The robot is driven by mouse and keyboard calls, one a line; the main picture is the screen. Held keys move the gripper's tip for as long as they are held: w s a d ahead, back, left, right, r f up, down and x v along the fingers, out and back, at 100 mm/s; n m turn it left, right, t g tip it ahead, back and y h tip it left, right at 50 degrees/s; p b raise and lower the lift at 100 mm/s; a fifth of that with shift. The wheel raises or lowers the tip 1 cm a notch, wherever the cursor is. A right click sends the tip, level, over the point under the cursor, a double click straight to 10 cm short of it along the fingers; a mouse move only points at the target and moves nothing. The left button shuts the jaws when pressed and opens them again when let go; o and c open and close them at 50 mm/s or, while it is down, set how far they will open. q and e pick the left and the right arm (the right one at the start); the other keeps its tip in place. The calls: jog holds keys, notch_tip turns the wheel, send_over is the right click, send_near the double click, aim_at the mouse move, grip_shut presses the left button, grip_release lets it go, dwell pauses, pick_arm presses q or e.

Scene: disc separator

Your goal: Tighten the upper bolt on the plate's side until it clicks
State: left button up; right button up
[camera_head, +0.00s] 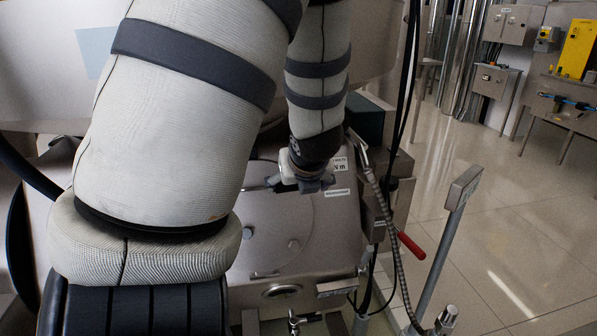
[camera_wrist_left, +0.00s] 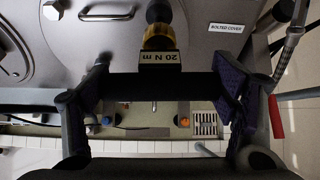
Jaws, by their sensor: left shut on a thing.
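My left gripper (camera_head: 310,182) is at the upper right of the metal plate (camera_head: 325,235). In the left wrist view its two fingers (camera_wrist_left: 158,90) are shut on a dark tool body (camera_wrist_left: 185,86) with a "20 N m" label. A brass-coloured collar and dark shaft (camera_wrist_left: 158,36) reach from the tool towards the plate. The plate also shows in the wrist view (camera_wrist_left: 200,50), with a "BOLTED COVER" label right of the tool. I cannot make out the upper bolt; whether the tool sits on it cannot be told. My right gripper is not in view.
A hose (camera_head: 384,215) hangs close to the right of my gripper. A red lever (camera_head: 411,246) and a sign post (camera_head: 447,235) stand further right. A small handle (camera_head: 265,273) is low on the plate. The tiled floor at the right is open.

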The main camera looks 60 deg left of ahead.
pick_arm(q)
jog(key=shift+n+t, duration=0.4)
jog(key=shift+n, duration=0.5)
jog(key=shift+s+a+n, duration=0.1)
jog(key=shift+a+n, duration=0.05)
jog(key=shift+n, duration=0.25)
jog(key=shift+n+t, duration=0.5)
jog(key=shift+n, duration=0.1)
jog(key=shift+n+t, duration=0.4)
jog(key=shift+n, duration=0.8)
jog(key=shift+n+t, duration=0.4)
jog(key=shift+n, duration=0.7)
jog(key=shift+a, duration=0.1)
